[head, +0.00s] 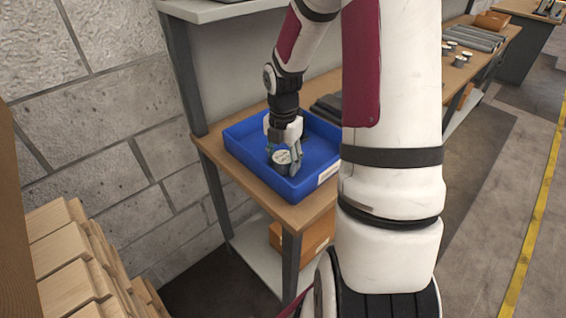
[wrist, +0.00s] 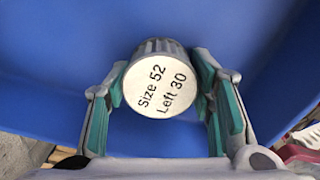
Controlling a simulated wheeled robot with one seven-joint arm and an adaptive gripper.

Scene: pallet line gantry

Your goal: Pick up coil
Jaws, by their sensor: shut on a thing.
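Whether the coil touches the tray floor I cannot tell.
The tray stands on a wooden-topped bench (head: 217,153) against a block wall. A shelf (head: 215,10) hangs above it. Stacked wooden boards (head: 62,240) stand at lower left. Grey parts (head: 472,38) lie farther along the bench. An orange box (head: 315,236) sits on the lower shelf.

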